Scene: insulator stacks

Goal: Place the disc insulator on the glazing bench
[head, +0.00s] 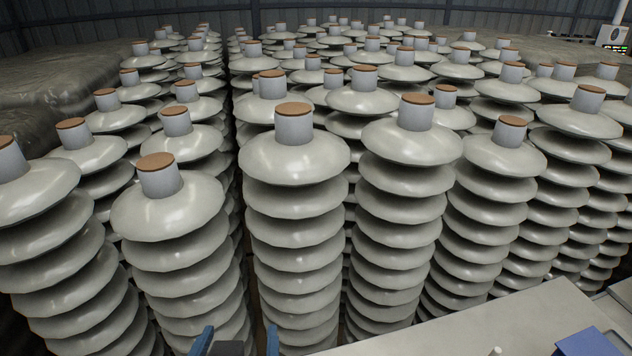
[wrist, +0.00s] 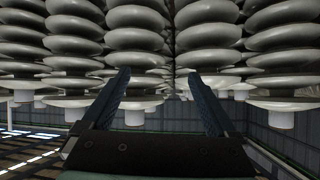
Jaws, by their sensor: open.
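Many grey-white disc insulators stand in tall stacks, each topped by a pale cap with a brown top; I cannot tell which one the task means. The nearest middle stack (head: 295,158) and the one to its left (head: 168,208) rise just beyond my gripper (head: 237,343). A pale bench top (head: 490,322) at bottom right may be the glazing bench.
A blue item (head: 585,342) lies on the pale surface. Dark covered piles (head: 60,85) stand at the left. A device with a screen (head: 612,37) is at the far right. The stacks are tightly packed, with narrow dark gaps between them.

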